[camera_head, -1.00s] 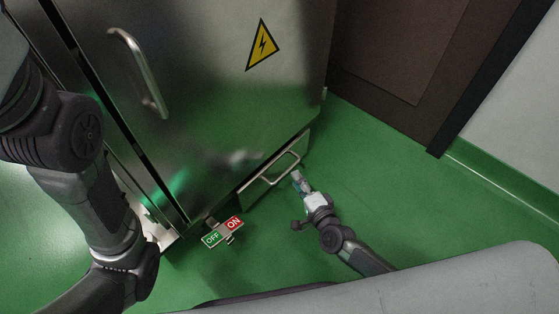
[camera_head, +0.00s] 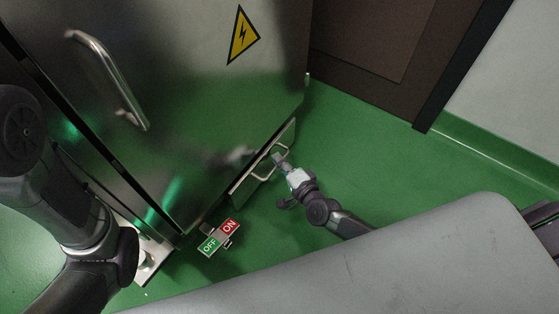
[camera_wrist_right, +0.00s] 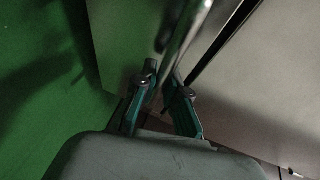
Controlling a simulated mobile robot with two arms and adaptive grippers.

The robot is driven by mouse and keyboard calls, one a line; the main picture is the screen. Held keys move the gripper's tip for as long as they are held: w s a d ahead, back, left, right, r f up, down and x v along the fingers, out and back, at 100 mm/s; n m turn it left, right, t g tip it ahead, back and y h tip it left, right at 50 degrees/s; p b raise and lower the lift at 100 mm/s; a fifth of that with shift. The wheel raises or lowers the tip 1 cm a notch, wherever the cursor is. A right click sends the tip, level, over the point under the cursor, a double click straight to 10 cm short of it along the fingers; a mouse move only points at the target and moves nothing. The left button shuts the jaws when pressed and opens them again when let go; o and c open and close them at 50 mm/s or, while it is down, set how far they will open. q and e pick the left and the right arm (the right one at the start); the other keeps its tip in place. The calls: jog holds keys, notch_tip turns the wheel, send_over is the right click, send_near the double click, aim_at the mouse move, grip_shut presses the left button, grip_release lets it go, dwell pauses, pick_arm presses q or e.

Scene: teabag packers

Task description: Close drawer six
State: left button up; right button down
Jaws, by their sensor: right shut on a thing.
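A low drawer (camera_head: 242,188) with a steel front sits at the bottom of the steel cabinet in the head view. Its bar handle (camera_head: 264,176) stands out from the front. No number shows on it. My right gripper (camera_head: 279,159) is at the right part of this handle, close to the floor. In the right wrist view, the handle (camera_wrist_right: 190,25) runs down between the two fingers of my right gripper (camera_wrist_right: 160,88), which is shut on it. A dark gap shows beside the panel edge there; I cannot tell how far the drawer stands out. My left gripper is out of view.
The tall steel cabinet (camera_head: 190,100) has a vertical door handle (camera_head: 115,85) and a yellow warning sign (camera_head: 242,36). A red and green ON/OFF sign (camera_head: 219,238) is near the cabinet's lower corner. Green floor (camera_head: 360,150) is clear toward the brown door (camera_head: 375,50).

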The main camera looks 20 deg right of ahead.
dwell(0.3)
jog(key=shift+w+a, duration=0.75)
jog(key=shift+w, duration=0.25)
jog(key=c, duration=1.2)
grip_release()
jog(key=shift+w+a, duration=0.1)
jog(key=v, duration=1.2)
